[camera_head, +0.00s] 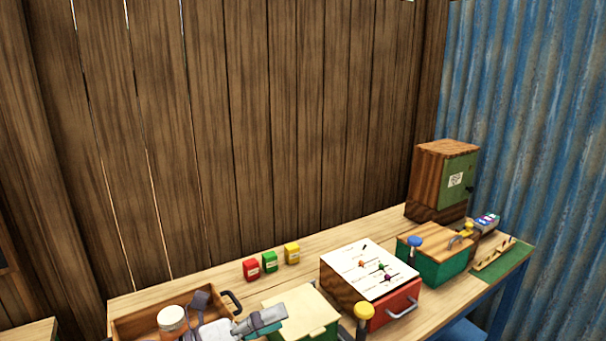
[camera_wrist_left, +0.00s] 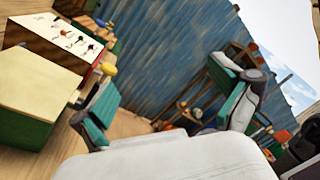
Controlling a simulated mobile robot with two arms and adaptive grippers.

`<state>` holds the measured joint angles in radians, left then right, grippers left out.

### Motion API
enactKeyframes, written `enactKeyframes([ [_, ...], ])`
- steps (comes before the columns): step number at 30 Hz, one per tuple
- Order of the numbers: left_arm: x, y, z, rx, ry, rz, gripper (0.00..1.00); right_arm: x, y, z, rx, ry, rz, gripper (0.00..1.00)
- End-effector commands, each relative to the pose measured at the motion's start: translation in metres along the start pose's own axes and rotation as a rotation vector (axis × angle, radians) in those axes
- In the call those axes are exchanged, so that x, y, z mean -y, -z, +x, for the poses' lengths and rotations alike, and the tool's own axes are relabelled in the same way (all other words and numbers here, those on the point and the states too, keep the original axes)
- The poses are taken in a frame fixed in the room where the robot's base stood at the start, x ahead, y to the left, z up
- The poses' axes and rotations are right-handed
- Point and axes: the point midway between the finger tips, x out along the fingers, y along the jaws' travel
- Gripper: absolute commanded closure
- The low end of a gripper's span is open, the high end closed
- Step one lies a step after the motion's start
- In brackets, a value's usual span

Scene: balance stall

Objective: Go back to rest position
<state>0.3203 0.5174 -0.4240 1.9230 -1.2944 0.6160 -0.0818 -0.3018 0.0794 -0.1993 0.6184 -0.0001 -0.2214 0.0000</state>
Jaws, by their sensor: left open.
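My left gripper (camera_head: 238,310) shows at the bottom of the head view, low over the front of the workbench (camera_head: 330,240). Its fingers are spread, with nothing between them. In the left wrist view the same gripper (camera_wrist_left: 172,106) is open and empty, with teal pads on both fingers. It hides part of the wooden tray (camera_head: 125,326) and of the cream-lidded green box (camera_head: 305,308). My right gripper is in neither view.
A jar (camera_head: 171,318) stands in the tray. Red (camera_head: 251,270), green (camera_head: 269,262) and yellow (camera_head: 292,254) packets stand behind. A white-topped box (camera_head: 350,262), a green box (camera_head: 430,270) and a wooden cabinet (camera_head: 428,180) fill the right. A shelf (camera_wrist_left: 205,90) shows in the wrist view.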

Motion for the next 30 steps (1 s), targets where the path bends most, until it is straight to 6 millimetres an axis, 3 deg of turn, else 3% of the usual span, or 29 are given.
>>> enactKeyframes([
  [2,0.015,-0.021,-0.011,0.258,0.087,-0.202,0.0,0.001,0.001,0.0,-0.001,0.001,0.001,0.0],
  [4,0.013,-0.042,-0.032,0.484,0.126,-0.39,0.0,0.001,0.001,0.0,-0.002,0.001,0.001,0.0],
  [7,-0.012,-0.056,-0.077,0.8,0.126,-0.682,0.0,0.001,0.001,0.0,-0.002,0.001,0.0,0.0],
  [9,-0.042,-0.049,-0.114,1.011,0.083,-0.895,0.0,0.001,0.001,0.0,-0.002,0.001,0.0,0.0],
  [11,-0.069,-0.029,-0.145,1.18,0.02,-1.077,0.0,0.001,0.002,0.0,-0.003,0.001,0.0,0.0],
  [13,-0.096,0.004,-0.177,1.348,-0.075,-1.274,0.0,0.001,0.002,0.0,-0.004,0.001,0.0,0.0],
  [15,-0.115,0.043,-0.203,1.483,-0.182,-1.444,0.0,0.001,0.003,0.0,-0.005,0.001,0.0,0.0],
  [18,-0.127,0.095,-0.228,1.612,-0.33,-1.631,0.0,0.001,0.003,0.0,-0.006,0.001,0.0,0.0],
  [24,-0.127,0.172,-0.254,1.747,-0.57,-1.864,0.0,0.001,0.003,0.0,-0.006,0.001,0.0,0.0],
  [30,-0.111,0.231,-0.27,1.815,-0.783,-2.025,0.0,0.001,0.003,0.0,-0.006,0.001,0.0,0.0],
])
